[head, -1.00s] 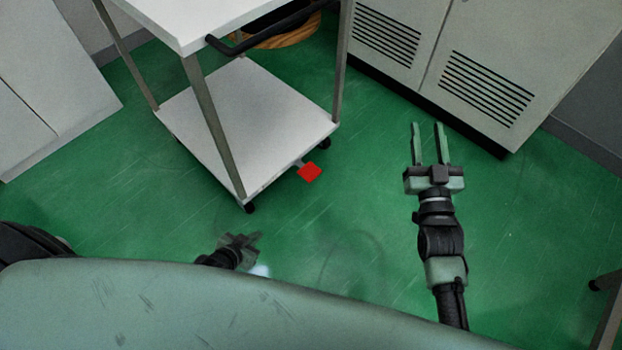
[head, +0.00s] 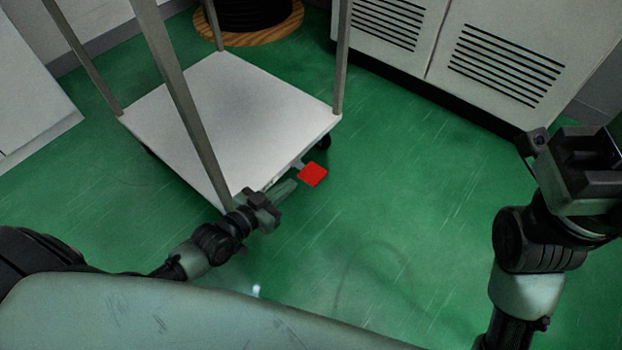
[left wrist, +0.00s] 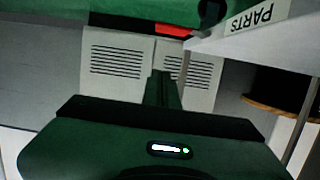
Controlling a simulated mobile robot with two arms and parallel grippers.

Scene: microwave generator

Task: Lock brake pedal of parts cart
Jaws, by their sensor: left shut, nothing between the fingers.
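The parts cart (head: 235,95) is a white cart with grey posts; its lower shelf shows in the head view. Its red brake pedal (head: 313,174) sticks out from the shelf's near right edge on a small bracket, just above the green floor. My left gripper (head: 288,189) is shut and empty, its fingertips just left of the pedal, with a small gap in the picture. In the left wrist view, which is upside down, the pedal (left wrist: 172,30) shows at the top beyond my left gripper (left wrist: 162,77), beside the PARTS label. My right gripper (head: 592,150) is raised at the right; its fingers are not clear.
A grey cabinet (head: 490,60) with vents stands at the back right. A cable spool (head: 250,32) on a wooden base stands behind the cart. The green floor (head: 400,200) right of the pedal is clear. A cart post (head: 180,90) rises close to my left arm.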

